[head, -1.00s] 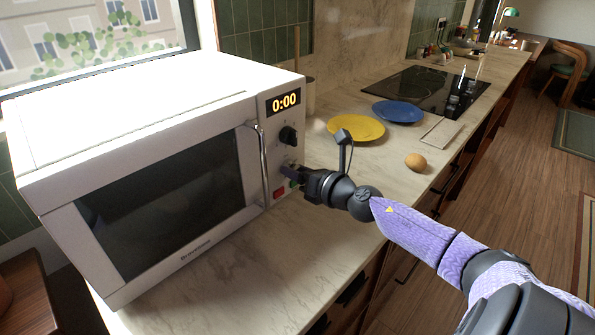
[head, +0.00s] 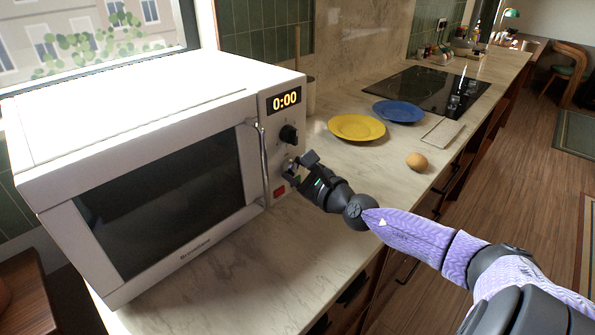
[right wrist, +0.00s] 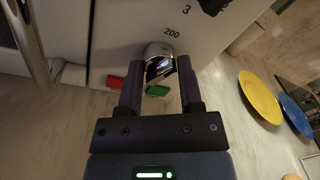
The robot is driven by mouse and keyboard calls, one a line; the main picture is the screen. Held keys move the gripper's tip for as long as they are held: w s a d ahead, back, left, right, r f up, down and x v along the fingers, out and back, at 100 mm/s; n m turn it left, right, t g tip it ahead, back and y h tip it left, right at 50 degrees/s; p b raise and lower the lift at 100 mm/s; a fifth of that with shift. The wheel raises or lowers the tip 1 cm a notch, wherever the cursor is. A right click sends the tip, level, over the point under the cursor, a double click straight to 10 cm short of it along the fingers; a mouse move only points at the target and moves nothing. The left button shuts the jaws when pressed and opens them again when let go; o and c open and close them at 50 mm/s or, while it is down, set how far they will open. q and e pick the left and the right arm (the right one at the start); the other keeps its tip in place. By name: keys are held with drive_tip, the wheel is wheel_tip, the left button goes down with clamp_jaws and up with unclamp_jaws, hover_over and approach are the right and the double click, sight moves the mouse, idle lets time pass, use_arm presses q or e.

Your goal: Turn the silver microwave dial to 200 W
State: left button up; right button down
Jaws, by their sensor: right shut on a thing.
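The white microwave (head: 150,140) stands on the counter at the left, its display (head: 286,100) reading 0:00. A black dial (head: 288,134) sits below the display. The silver dial (right wrist: 158,60) is under the black one; in the right wrist view it sits between my fingers, with the mark 200 printed beside it. My right gripper (right wrist: 160,86) is shut on the silver dial; it also shows at the control panel in the head view (head: 298,168). The dial's pointer is hard to make out. My left gripper is not in view.
A red button (head: 280,191) and a green button (right wrist: 157,91) lie below the silver dial. The door handle (head: 263,160) stands just left of the panel. A yellow plate (head: 356,127), blue plate (head: 398,111) and egg (head: 416,161) lie on the counter to the right.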

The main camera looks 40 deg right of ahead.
drive_tip(key=shift+f+n, duration=0.2)
drive_tip(key=shift+n, duration=2)
drive_tip(key=shift+c, duration=1.4)
unclamp_jaws()
drive_tip(key=s+p, duration=0.3)
drive_tip(key=s, duration=0.6)
drive_tip(key=shift+s+a+r, duration=0.1)
drive_tip(key=shift+s+a, duration=0.05)
drive_tip(key=shift+s, duration=0.3)
